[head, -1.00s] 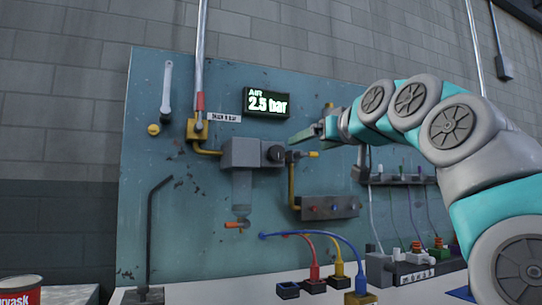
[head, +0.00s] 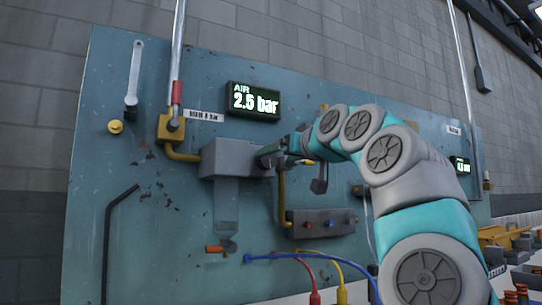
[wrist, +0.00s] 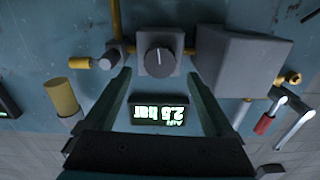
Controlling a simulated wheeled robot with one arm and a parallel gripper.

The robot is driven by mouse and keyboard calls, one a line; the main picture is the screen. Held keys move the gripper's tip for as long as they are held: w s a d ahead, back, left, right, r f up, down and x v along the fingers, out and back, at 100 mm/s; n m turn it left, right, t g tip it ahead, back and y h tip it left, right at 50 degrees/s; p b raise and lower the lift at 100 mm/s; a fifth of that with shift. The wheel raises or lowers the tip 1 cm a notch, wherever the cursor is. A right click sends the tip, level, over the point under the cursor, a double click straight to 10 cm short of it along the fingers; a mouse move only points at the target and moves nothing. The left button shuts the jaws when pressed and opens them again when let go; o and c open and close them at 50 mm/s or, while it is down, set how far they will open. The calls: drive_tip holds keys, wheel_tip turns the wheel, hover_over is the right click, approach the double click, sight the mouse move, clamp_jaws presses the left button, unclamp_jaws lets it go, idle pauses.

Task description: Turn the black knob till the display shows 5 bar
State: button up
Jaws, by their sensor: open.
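The black knob (wrist: 160,61) sits on a grey square block in the wrist view, with its white mark showing. My open gripper (wrist: 160,80) has one finger on each side of the knob's line, with the fingertips just short of it in the picture; I cannot tell the exact gap. In the head view my gripper (head: 268,155) is at the right end of the grey regulator box (head: 228,158) and hides the knob. The air display (head: 254,102) above reads 2.5 bar; it also shows upside down in the wrist view (wrist: 160,112).
A yellow pipe (head: 281,195) runs down to a grey box (head: 322,223) with small buttons. A clear bowl (head: 226,205) hangs under the regulator. A second lit display (head: 460,165) is at the far right. Blue, red and yellow cables arch below.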

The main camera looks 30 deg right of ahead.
sight(269, 157)
drive_tip(key=shift+w+a+p, duration=0.1)
drive_tip(key=shift+w+p, duration=0.45)
drive_tip(key=shift+w, duration=1.65)
drive_tip(key=c, duration=1.4)
